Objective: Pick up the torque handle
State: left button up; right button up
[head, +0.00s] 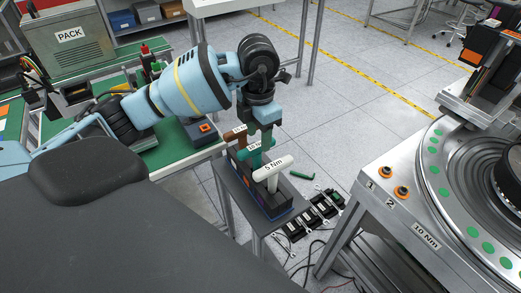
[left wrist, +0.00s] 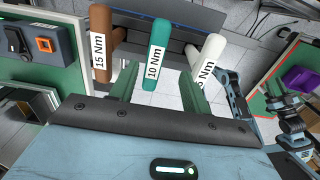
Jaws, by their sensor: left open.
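Three torque handles stand in a dark rack (head: 282,203) on a small grey stand. In the left wrist view they are the brown 15 Nm handle (left wrist: 101,40), the teal 10 Nm handle (left wrist: 157,58) and the white 5 Nm handle (left wrist: 209,55). The white handle (head: 272,170) shows most clearly in the head view; the other two are partly hidden by my gripper. My left gripper (head: 258,137) points down over the rack. In the left wrist view its green fingers (left wrist: 158,82) are open, with the teal handle lined up between them. I cannot tell whether they touch it.
A green-topped bench (head: 185,157) with a PACK box (head: 72,43) stands to the left. A round machine table (head: 415,215) labelled 10 Nm stands at the right. Black cases (head: 312,215) and cables lie low beside the stand. Open floor lies behind.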

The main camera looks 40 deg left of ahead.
aim_at(257, 154)
pick_arm(q)
notch_tip(257, 154, down, 2)
jog(key=shift+s+f, duration=0.1)
jog(key=shift+f, duration=0.1)
jog(key=shift+w+a+f, duration=0.15)
jog(key=shift+a+f, duration=0.05)
jog(key=shift+f, duration=1.15)
jog(key=shift+w+a+f, duration=0.1)
jog(key=shift+a+f, duration=0.05)
jog(key=shift+f, duration=1.2)
jog(key=shift+c, duration=0.5)
grip_shut()
